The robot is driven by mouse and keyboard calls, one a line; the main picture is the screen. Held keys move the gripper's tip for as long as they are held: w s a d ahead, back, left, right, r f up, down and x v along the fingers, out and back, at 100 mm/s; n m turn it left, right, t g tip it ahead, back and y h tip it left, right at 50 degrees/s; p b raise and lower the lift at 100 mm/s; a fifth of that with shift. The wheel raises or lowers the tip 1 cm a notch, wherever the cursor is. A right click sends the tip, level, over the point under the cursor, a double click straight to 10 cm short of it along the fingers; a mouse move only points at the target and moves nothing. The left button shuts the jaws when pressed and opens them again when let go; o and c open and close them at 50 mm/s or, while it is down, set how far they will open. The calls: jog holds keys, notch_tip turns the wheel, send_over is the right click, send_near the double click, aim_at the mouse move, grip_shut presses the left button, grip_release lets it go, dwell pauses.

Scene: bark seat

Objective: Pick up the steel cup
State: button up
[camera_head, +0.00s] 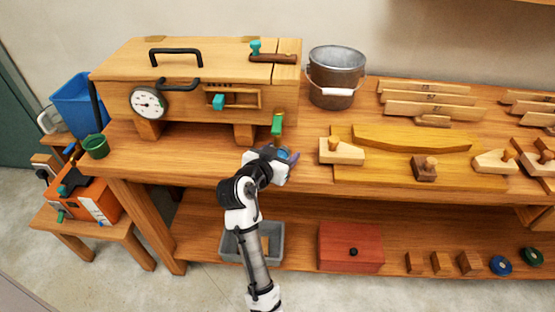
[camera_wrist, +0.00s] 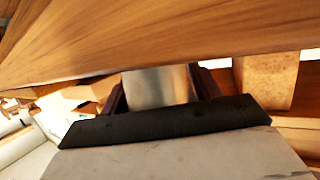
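My gripper (camera_head: 289,156) is at the front edge of the workbench, just right of the wooden box with the dial. In the wrist view, a shiny metal surface, apparently the steel cup (camera_wrist: 160,87), lies between the two dark fingers of my gripper (camera_wrist: 160,92). One finger is at each side of it. I cannot tell whether both fingers press on it. The cup's rim and base are hidden, and I cannot make it out in the head view.
The wooden box (camera_head: 195,85) stands on the workbench (camera_head: 315,125) at left. A metal bucket (camera_head: 335,75) stands at the back. A green handle (camera_head: 277,124) is close behind my gripper. Wooden planes (camera_head: 341,151) lie to the right. Wood fills the top of the wrist view.

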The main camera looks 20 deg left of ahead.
jog(key=c, duration=0.6)
jog(key=shift+r, duration=0.1)
jog(key=shift+r, duration=0.45)
jog(key=shift+s+r+b, duration=0.2)
jog(key=shift+s+b, duration=0.1)
jog(key=shift+b, duration=0.15)
jog(key=s+b, duration=0.1)
jog(key=s, duration=0.4)
jog(key=s+a+b, duration=0.1)
jog(key=s, duration=0.5)
jog(key=s+a+b, duration=0.1)
jog(key=s, duration=0.5)
jog(key=shift+s, duration=0.15)
jog(key=shift+s, duration=0.1)
